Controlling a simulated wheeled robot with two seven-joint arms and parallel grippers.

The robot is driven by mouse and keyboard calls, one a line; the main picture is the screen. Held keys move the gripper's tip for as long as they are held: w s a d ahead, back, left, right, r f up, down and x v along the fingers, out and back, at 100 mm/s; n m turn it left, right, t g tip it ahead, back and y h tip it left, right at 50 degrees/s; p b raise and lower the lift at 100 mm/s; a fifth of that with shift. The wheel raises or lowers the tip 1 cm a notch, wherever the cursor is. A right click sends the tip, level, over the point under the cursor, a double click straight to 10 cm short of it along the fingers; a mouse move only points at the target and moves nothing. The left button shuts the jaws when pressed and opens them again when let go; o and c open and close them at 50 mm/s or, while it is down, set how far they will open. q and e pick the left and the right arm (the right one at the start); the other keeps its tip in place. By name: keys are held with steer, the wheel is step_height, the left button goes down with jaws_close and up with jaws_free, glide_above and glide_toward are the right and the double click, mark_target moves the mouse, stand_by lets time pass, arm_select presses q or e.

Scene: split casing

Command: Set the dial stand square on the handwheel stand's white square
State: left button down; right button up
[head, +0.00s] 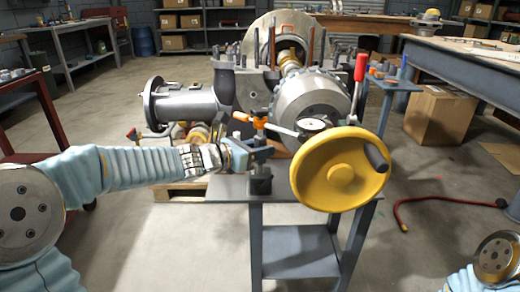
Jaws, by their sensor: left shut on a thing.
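The dial stand has a dark block base (260,184), an upright post, an orange clamp and a round white-faced dial (311,125) on an arm to the right. My left gripper (254,149) is shut on the dial stand's post, coming in from the left. The base shows over the left front part of the grey handwheel stand (228,188); I cannot tell if it touches the top. The yellow handwheel (338,168) covers the right part of that stand. The white square does not show. My right gripper is out of view.
The large split casing (190,104) with its flanged pipe stands right behind the handwheel stand. A red-handled lever (360,68) rises behind the wheel. A blue-grey bench (480,58) and a cardboard box (440,115) are at the right. A red hose lies on the floor at right.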

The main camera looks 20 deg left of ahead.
arm_select(q)
steer(key=shift+f+b, duration=0.15)
steer(key=shift+b, duration=0.15)
stand_by(0.9)
steer(key=c, duration=0.7)
jaws_free()
steer(key=o, duration=0.3)
steer(key=shift+f, duration=0.2)
steer(key=shift+r, duration=0.1)
steer(key=shift+s+a+r, duration=0.2)
steer(key=shift+s+a, duration=0.15)
steer(key=shift+s, duration=0.15)
steer(key=p+v, duration=0.2)
steer(key=v, duration=0.5)
steer(key=shift+s+a, duration=0.2)
steer(key=shift+s, duration=0.15)
